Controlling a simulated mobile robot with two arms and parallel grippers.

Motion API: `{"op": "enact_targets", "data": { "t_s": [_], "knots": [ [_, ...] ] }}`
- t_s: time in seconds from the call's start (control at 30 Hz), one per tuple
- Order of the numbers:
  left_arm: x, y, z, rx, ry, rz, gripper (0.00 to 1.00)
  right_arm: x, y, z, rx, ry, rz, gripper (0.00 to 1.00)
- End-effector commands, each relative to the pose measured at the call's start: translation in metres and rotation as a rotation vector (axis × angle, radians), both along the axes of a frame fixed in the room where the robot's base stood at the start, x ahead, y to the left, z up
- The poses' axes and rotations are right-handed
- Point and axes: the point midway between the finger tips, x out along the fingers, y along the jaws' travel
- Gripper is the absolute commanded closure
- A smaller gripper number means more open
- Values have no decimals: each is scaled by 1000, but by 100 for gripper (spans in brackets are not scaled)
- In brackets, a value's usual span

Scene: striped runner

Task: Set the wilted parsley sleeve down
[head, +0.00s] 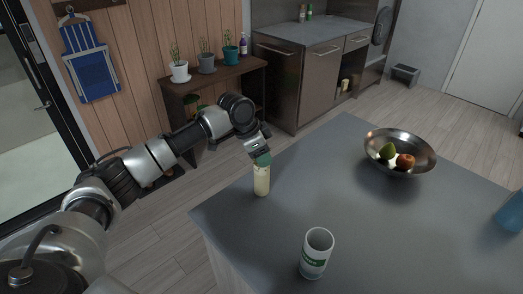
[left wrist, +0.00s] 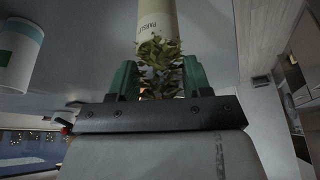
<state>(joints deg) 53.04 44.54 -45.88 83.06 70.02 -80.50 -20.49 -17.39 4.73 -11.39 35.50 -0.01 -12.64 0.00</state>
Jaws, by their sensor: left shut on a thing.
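The wilted parsley sleeve (head: 261,181) is a pale cream tube, upright at the near left edge of the grey counter in the head view. My left gripper (head: 262,159) is at its top, coming from above, and is shut on it. In the left wrist view the sleeve (left wrist: 157,18) shows printed lettering, and its brownish-green wilted leaves (left wrist: 160,62) lie between the green fingertips of my left gripper (left wrist: 160,80). The sleeve's base is at or just above the counter; I cannot tell whether it touches. My right gripper is not in view.
The grey counter (head: 370,230) holds a white cup with a green band (head: 316,253), a metal bowl (head: 399,152) with fruit, and a blue container (head: 511,212) at the right edge. The counter's middle is clear. A shelf with potted plants (head: 215,80) stands behind.

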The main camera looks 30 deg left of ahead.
Motion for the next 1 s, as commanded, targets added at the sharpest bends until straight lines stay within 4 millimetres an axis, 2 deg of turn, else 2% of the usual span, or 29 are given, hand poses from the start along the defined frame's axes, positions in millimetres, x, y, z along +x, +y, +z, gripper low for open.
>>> {"op": "enact_targets", "data": {
  "t_s": [0.33,0.37,0.5,0.83,1.0],
  "knots": [
    [0,-1,-3,-2,-1,0,86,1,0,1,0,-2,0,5],
    [0,-1,-3,-1,-1,0,47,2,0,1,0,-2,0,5],
    [0,-1,-3,-1,-1,0,26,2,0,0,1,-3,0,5],
    [0,0,1,-1,-2,-1,26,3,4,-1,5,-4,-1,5],
    [-6,7,22,0,-4,1,26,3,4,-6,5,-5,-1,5]
  ]
}}
